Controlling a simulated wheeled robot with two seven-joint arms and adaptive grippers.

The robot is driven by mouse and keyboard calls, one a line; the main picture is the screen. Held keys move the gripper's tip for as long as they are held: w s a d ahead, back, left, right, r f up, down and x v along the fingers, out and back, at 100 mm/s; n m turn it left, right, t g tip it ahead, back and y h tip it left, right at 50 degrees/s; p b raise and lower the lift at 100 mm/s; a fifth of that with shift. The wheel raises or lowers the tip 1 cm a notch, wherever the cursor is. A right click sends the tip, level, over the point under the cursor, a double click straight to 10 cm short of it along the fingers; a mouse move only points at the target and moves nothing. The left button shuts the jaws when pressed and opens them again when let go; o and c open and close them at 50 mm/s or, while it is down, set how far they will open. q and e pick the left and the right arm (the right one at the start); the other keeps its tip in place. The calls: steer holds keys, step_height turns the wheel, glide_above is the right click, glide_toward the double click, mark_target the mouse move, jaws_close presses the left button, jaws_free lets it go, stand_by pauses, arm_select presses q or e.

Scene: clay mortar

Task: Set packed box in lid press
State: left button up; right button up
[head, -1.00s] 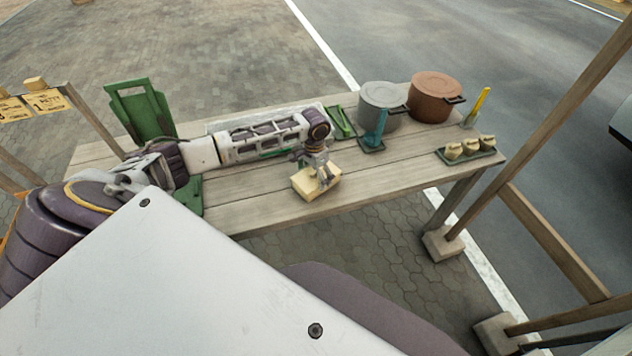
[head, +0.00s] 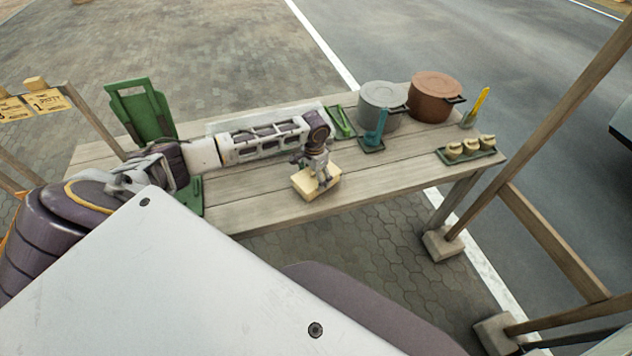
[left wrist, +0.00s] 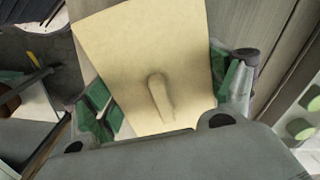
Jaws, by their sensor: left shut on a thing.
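The packed box (head: 306,187) is a small cream block near the front edge of the wooden table. My left gripper (head: 322,178) is over it from above and shut on it. In the left wrist view the box (left wrist: 140,50) lies between the green finger pads, with a raised bar on its top face. I cannot tell whether the box touches the table. The green lid press (head: 143,112) stands at the table's left end, its lower part partly hidden by my left arm. My right gripper is out of view.
A grey pot (head: 383,98) and a brown pot (head: 435,92) stand at the back right. A teal stand (head: 374,135) and a tray (head: 484,155) with several cream pieces are nearer. The table's front right (head: 385,175) is clear.

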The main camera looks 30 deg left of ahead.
arm_select(q)
steer(key=shift+r, duration=0.1)
steer(key=shift+r, duration=4.9)
steer(key=shift+w+f+b, duration=0.1)
steer(key=shift+w+b, duration=0.15)
steer(key=shift+b, duration=0.2)
